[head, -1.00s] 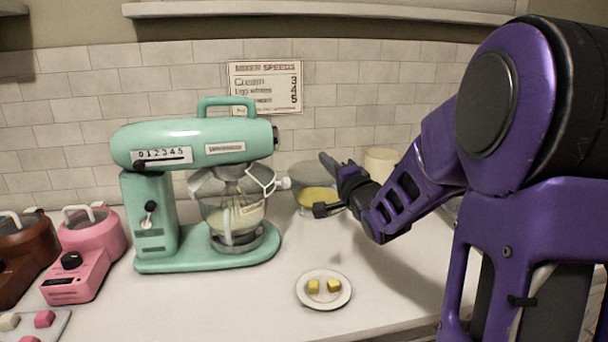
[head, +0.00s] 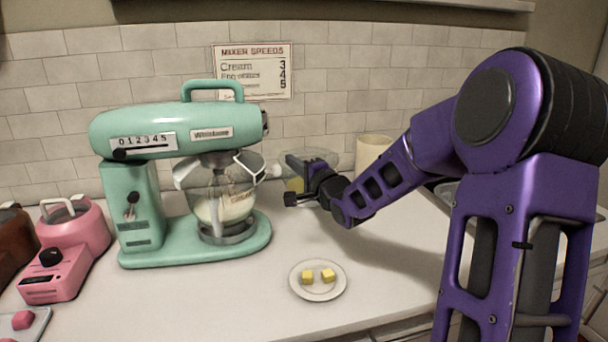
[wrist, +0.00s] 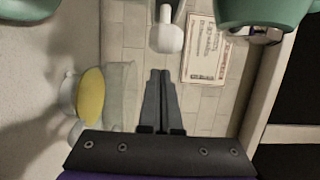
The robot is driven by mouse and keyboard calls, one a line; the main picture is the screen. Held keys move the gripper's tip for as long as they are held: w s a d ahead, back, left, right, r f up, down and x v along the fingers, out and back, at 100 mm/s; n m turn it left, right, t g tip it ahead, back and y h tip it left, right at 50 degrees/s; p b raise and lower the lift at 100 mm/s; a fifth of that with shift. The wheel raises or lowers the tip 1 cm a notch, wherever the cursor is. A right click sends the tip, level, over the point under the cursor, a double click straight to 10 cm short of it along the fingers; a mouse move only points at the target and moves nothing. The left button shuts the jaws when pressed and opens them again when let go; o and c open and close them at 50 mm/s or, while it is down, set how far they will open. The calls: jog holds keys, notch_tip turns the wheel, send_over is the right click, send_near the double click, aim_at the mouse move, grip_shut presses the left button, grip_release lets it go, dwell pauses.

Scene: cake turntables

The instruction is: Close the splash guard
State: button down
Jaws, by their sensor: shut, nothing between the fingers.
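The teal stand mixer (head: 180,133) stands on the counter with a glass bowl (head: 232,205) of pale batter under its head. The splash guard (head: 186,172) is a clear, white-edged piece around the bowl's top, with a white arm and a round white knob (head: 273,172) sticking out right. I cannot tell exactly how far it stands open. My gripper (head: 289,158) is shut and empty, just right of the knob. In the wrist view the shut fingertips (wrist: 159,73) point toward the white knob (wrist: 168,38), with a small gap showing in the picture.
A clear bowl with yellow contents (wrist: 91,95) stands behind my gripper, beside a cream canister (head: 374,150). A plate (head: 318,292) with yellow cubes lies in front. A pink appliance (head: 70,245) stands left. Counter between mixer and plate is clear.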

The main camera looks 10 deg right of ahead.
jog(key=shift+s+a, duration=0.55)
jog(key=shift+s, duration=0.3)
jog(key=shift+s+a, duration=0.55)
jog(key=shift+s, duration=0.3)
jog(key=shift+s, duration=0.2)
